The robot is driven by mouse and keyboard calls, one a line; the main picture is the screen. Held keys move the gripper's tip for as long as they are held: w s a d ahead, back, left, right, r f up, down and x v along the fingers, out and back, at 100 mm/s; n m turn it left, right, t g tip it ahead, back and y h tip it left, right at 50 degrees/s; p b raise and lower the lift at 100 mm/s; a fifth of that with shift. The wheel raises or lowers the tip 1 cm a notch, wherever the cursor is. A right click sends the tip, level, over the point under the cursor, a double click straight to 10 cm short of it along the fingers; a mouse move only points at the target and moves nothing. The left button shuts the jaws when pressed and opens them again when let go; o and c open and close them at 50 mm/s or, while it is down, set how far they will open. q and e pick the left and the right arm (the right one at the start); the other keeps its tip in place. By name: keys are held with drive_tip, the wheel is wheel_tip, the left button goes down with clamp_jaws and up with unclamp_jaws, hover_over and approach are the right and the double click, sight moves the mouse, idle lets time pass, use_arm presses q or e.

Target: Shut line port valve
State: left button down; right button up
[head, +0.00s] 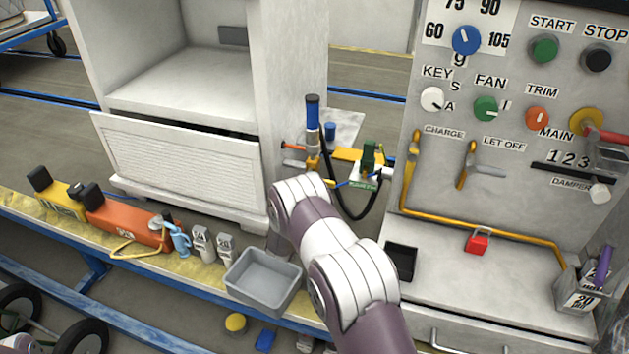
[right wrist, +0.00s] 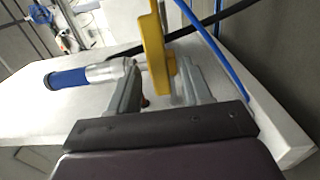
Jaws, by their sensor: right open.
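The valve assembly (head: 345,154) stands on a pale shelf beside the white cabinet, with a yellow bar, a green part (head: 368,156), an upright blue-handled cylinder (head: 312,113) and hoses. My right arm reaches up to it in the head view and hides its lower part and my right gripper. In the right wrist view my right gripper (right wrist: 161,68) is open, with a yellow flat part (right wrist: 155,45) between its fingers. Whether they touch it I cannot tell. The blue-handled cylinder (right wrist: 70,78) lies across the left of that view. Which part is the line port valve I cannot tell. My left gripper is out of view.
A blue hose (right wrist: 205,35) runs close to the right finger. The control panel (head: 515,150) rises on the right, with a red padlock (head: 477,241) on the ledge below. A grey bin (head: 263,281) sits on the bench beside my right arm.

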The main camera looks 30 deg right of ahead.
drive_tip(key=v, duration=1)
drive_tip(key=shift+p, duration=0.35)
drive_tip(key=shift+d, duration=0.1)
